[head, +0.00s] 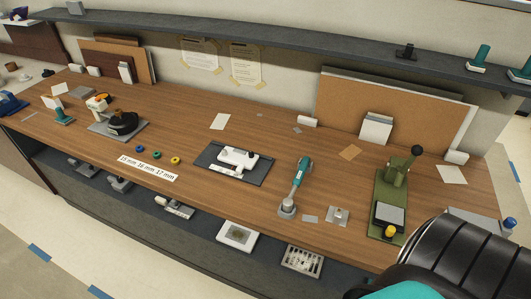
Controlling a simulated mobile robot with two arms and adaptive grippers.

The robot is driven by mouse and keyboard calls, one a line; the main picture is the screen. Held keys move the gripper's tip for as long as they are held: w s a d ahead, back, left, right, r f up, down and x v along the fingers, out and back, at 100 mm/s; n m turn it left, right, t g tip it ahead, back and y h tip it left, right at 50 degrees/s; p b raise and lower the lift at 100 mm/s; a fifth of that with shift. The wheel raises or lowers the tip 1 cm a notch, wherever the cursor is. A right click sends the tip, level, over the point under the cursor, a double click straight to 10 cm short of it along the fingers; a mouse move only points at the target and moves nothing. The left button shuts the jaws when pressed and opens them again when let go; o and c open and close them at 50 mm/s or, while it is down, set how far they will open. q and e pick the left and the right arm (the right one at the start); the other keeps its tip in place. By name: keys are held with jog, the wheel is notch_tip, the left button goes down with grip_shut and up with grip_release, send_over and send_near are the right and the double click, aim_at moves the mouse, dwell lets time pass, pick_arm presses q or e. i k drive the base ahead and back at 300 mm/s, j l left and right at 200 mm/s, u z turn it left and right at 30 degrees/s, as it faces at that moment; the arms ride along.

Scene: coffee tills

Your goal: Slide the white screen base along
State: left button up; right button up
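I cannot pick out a clear white screen base for certain. A white device (238,157) lies on a dark grey mat (210,165) in the middle of the wooden bench. A pale tilted block (376,129) leans near the back right, by a cork board. Neither gripper shows in the head view. Only a dark ribbed link and a teal part of my own body show at the lower right.
The bench (320,150) also carries a teal-handled tool (300,180), a green press (395,175), a black-and-white device (122,122) and several small coloured rings. A dark shelf (290,40) runs along the wall. Bare wood lies between the items.

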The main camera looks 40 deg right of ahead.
aim_at(240, 158)
jog(key=i+j+z, duration=0.1)
jog(key=z, duration=0.35)
jog(key=i+j+z, duration=0.15)
jog(key=z, duration=0.35)
jog(key=i+j+z, duration=0.1)
jog(key=z, duration=0.35)
jog(key=j+z, duration=0.25)
jog(key=z, duration=0.2)
jog(key=j+z, duration=0.25)
jog(key=z, duration=0.25)
jog(key=i, duration=0.05)
